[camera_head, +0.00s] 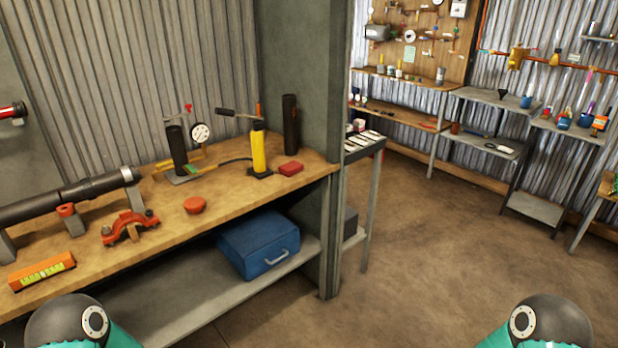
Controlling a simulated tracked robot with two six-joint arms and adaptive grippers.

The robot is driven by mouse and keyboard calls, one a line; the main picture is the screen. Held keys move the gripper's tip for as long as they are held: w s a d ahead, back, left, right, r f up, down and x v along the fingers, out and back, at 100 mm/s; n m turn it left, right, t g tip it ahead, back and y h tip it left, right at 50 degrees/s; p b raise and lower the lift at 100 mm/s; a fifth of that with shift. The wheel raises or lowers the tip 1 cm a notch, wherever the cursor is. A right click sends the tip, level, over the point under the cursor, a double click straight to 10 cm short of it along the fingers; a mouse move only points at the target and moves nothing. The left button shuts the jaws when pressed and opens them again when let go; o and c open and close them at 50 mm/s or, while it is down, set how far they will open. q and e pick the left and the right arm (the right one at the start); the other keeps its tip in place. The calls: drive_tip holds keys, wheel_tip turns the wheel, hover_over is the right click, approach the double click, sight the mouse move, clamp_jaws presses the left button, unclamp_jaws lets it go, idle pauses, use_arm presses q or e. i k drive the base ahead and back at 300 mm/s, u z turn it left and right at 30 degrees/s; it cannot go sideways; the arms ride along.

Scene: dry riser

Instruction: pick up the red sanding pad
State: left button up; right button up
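A small red rectangular block (291,169), which looks like the sanding pad, lies flat on the wooden workbench (225,198) near its right end. It is just right of the yellow cylinder (259,152) and in front of a dark upright tube (290,125). A round red piece (194,205) lies further left near the front edge; I cannot fully rule out that it is the pad. Only parts of my arms show at the bottom corners. Neither gripper is in view.
A hand pump with gauge (201,133), an orange level (42,271), a red clamp (130,228) and a long dark pipe (70,193) occupy the bench. A blue case (258,245) sits on the lower shelf. A green-grey post (330,120) stands at the bench's right end. Floor to the right is clear.

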sight(291, 168)
drive_tip(key=u, duration=0.15)
drive_tip(key=i, duration=1.05)
drive_tip(key=u, duration=2.4)
drive_tip(key=k, duration=0.95)
drive_tip(key=z, duration=0.05)
